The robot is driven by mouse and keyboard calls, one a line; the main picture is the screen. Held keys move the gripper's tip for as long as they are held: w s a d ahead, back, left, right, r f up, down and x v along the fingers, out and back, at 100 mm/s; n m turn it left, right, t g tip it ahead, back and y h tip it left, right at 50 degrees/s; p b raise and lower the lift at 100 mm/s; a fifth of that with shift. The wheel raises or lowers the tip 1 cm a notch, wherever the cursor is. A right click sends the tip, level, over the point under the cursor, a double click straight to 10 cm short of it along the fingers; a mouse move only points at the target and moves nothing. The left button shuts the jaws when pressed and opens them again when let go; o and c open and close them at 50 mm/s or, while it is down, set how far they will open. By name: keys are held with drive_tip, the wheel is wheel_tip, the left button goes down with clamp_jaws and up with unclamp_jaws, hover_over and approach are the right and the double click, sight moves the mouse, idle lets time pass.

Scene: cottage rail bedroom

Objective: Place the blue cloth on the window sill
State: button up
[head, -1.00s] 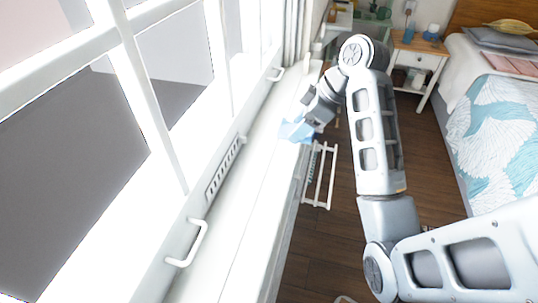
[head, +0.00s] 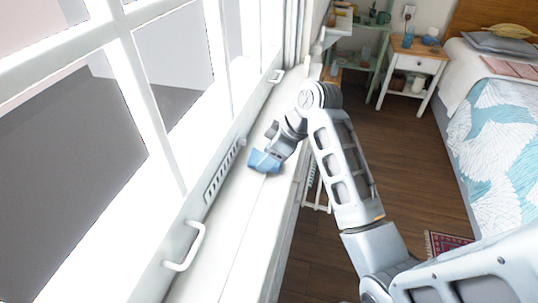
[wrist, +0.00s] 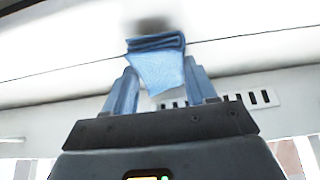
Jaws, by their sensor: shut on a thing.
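The blue cloth (head: 264,161) is folded and held at the end of my arm, over the white window sill (head: 240,215). In the wrist view the cloth (wrist: 157,66) sits between the two fingers of my gripper (wrist: 163,88), which is shut on it. In the head view my gripper (head: 272,153) is partly hidden by its own wrist. A dark shadow lies on the sill beyond the cloth in the wrist view. I cannot tell whether the cloth touches the sill.
The window frame has a white handle (head: 186,247) and a slotted vent (head: 224,172) beside the sill. A white rack (head: 318,195) hangs below the sill's right edge. A nightstand (head: 415,63) and a bed (head: 500,130) stand to the right. The near sill is clear.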

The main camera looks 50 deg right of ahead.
drive_tip(key=shift+f, duration=0.25)
drive_tip(key=shift+f, duration=0.35)
